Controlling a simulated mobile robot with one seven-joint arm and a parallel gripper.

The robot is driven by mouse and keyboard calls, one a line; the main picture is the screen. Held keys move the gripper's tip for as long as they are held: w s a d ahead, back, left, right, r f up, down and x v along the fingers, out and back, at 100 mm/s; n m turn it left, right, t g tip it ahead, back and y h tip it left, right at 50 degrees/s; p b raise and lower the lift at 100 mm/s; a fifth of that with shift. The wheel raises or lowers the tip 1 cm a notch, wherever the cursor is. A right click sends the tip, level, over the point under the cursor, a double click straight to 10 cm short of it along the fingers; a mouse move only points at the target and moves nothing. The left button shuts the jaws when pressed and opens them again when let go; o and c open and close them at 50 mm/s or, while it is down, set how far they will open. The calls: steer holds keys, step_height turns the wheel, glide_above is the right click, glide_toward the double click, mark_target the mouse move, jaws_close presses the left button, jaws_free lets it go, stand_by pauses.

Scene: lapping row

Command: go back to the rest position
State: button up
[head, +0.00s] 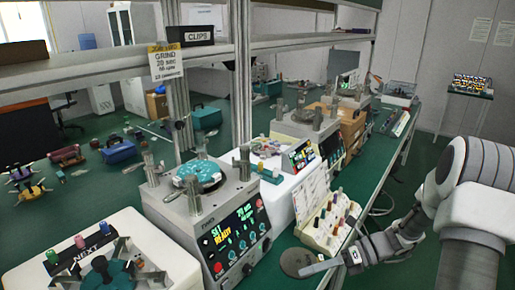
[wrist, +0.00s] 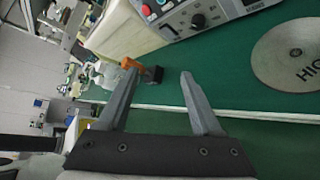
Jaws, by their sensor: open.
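My gripper (head: 308,268) is at the end of my arm, at the lower right of the head view, over the front edge of the green bench. In the wrist view my gripper (wrist: 158,78) shows two grey fingers spread apart with nothing held between them. A round grey disc (head: 294,259) lies flat on the bench beside the fingertips in the head view. In the wrist view this disc (wrist: 288,62) lies to the right, apart from the fingers, with lettering beginning "HIG".
A lapping machine (head: 215,215) with a lit panel stands left of my gripper. A rack of small bottles (head: 332,222) stands behind the disc. Another machine (head: 312,125) stands farther back. A shelf (head: 200,56) crosses above. Green floor is open right of the bench.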

steer(key=s+r+n+t+h+p, duration=0.1)
steer(key=s+r+n+t+h, duration=0.2)
steer(key=r+n, duration=0.9)
steer(key=s+r+n+t+h+p, duration=0.1)
steer(key=s+r+n+t+h, duration=0.2)
steer(key=s+r+n+h, duration=0.7)
steer(key=shift+s+r+n+p, duration=0.35)
steer(key=shift+s+r+n, duration=0.8)
steer(key=shift+s+n, duration=1.65)
steer(key=shift+w+d+n, duration=0.1)
steer(key=shift+w+n, duration=0.5)
